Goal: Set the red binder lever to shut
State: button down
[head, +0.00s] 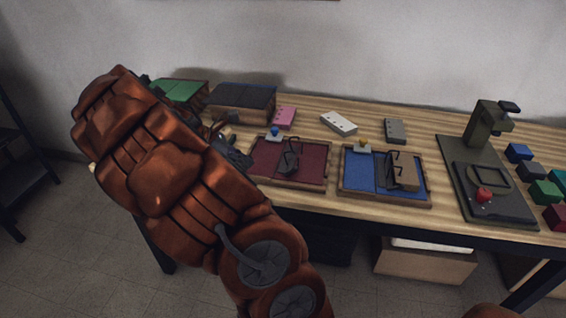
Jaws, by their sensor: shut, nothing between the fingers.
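The red binder (265,158) lies open on the table, with dark red velvet panels and a brown frame. Its dark grey lever (289,158) stands up near the binder's middle; whether it is set open or shut is too small to tell. A small blue knob (275,132) sits at the binder's back edge. My gripper (238,156) is dark, shut and empty, just left of the binder. It appears close to the binder's left edge, and whether it touches is unclear. My arm hides part of the table there.
A blue binder (360,172) with its own dark lever (391,168) lies to the right. Beyond it stand a green press (478,128) with a red knob (483,195) and several coloured blocks (545,192). Boxes (242,98) and small pink, white and grey pieces line the back.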

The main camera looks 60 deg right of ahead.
aim_at(292, 171)
jog(key=p+x, duration=0.1)
jog(key=x, duration=0.9)
jog(key=shift+w+d+p, duration=0.1)
jog(key=shift+d+p, duration=0.15)
jog(key=shift+p, duration=0.1)
jog(key=shift+s+d+r+p, duration=0.15)
jog(key=shift+s+d+p, duration=0.15)
jog(key=shift+s+d, duration=0.85)
jog(key=shift+d, duration=0.4)
jog(key=shift+s+d+t+y+p, duration=0.35)
jog(key=shift+s+t+p, duration=0.1)
jog(key=shift+p, duration=0.3)
jog(key=shift+s+d+t+y+p, duration=0.15)
jog(key=shift+s+t+y+p, duration=0.15)
jog(key=shift+t+p, duration=0.4)
jog(key=shift+f+m+t, duration=0.25)
jog(key=shift+m, duration=0.05)
